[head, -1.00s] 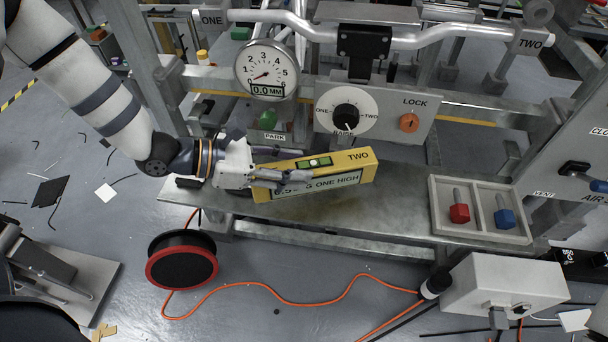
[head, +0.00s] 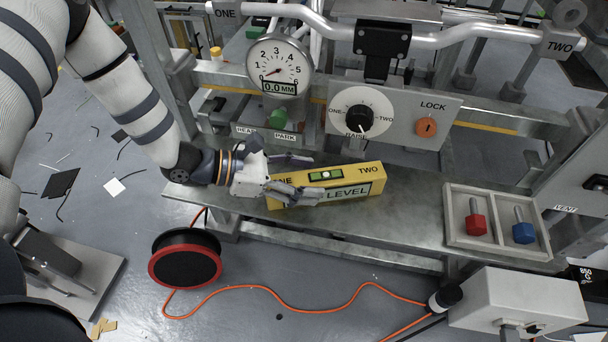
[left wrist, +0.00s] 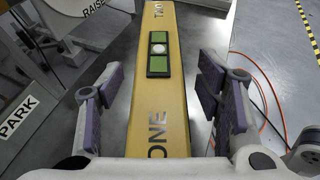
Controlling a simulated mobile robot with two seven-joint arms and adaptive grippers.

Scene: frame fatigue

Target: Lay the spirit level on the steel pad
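The yellow spirit level (head: 352,176) lies on the grey steel bench top (head: 400,215), with end marks ONE and TWO and a green vial on top. Its front display reads LEVEL, the start of the text hidden by a finger. My left gripper (head: 303,178) is open around the ONE end. In the left wrist view the level (left wrist: 155,95) runs between the spread fingers (left wrist: 158,92), with a gap on both sides. I cannot make out a separate steel pad on the bench. My right gripper is not in view.
A dial gauge (head: 278,68) reading 0.0 MM and a RAISE knob panel (head: 395,115) stand behind the bench. A tray (head: 452,222) with a red and a blue bolt sits at the right. An orange cable (head: 300,305) and a reel (head: 185,258) are on the floor.

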